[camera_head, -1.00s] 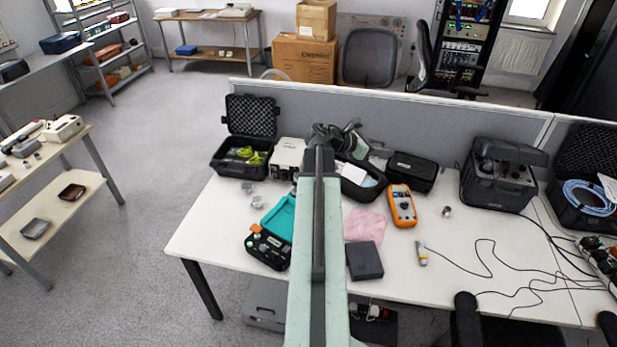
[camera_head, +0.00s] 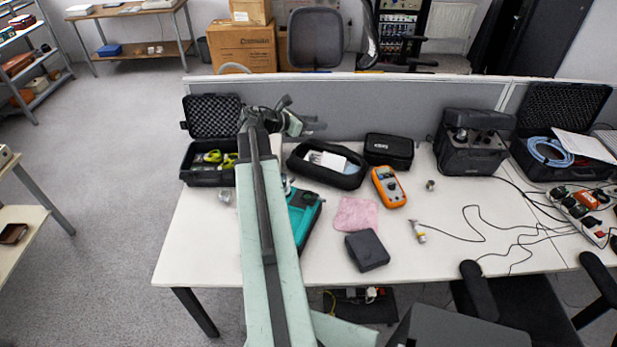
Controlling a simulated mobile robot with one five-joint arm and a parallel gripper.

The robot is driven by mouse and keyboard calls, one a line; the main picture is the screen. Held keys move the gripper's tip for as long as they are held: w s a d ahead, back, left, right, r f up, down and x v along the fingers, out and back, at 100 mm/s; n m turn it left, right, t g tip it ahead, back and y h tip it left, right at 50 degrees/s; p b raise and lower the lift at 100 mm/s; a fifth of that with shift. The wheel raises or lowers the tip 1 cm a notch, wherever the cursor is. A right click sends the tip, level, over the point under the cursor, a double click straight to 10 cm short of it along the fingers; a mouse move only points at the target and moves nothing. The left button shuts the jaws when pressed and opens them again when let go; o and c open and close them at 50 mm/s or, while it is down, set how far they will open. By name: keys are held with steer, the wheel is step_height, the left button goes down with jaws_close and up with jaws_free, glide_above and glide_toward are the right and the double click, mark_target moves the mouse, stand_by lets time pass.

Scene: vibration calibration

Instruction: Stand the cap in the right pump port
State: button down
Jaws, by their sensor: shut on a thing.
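My gripper (camera_head: 305,124) is at the far end of my pale green arm, above the back left of the white table, close to the grey partition. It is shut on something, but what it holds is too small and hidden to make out. I cannot identify the cap for certain. A small metal cylinder (camera_head: 431,185) stands on the table to the right of the orange meter. A dark grey case-like unit (camera_head: 472,158) with round fittings on top stands at the back right, away from my gripper. I cannot tell whether these fittings are the pump ports.
On the table (camera_head: 200,255) are an open black case (camera_head: 207,176), a black pouch (camera_head: 335,178), an orange meter (camera_head: 389,187), a pink cloth (camera_head: 356,214), a dark box (camera_head: 367,250) and a teal case (camera_head: 303,213). Cables lie at right. The partition (camera_head: 350,105) bounds the back.

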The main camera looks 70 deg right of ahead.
steer(key=shift+m+g+y, duration=0.3)
steer(key=shift+m+g, duration=0.1)
steer(key=f+b, duration=2.4)
steer(key=shift+w+a+f+b, duration=0.1)
steer(key=shift+a+f+b, duration=0.2)
steer(key=shift+a+f, duration=0.1)
steer(key=shift+f+b, duration=3.05)
steer(key=shift+f+b, duration=0.25)
steer(key=shift+b, duration=0.05)
steer(key=c, duration=0.8)
jaws_free()
steer(key=p+v, duration=0.3)
steer(key=v, duration=0.4)
steer(key=shift+w+a+r, duration=0.2)
steer(key=shift+w+a, duration=0.05)
steer(key=shift+r, duration=0.1)
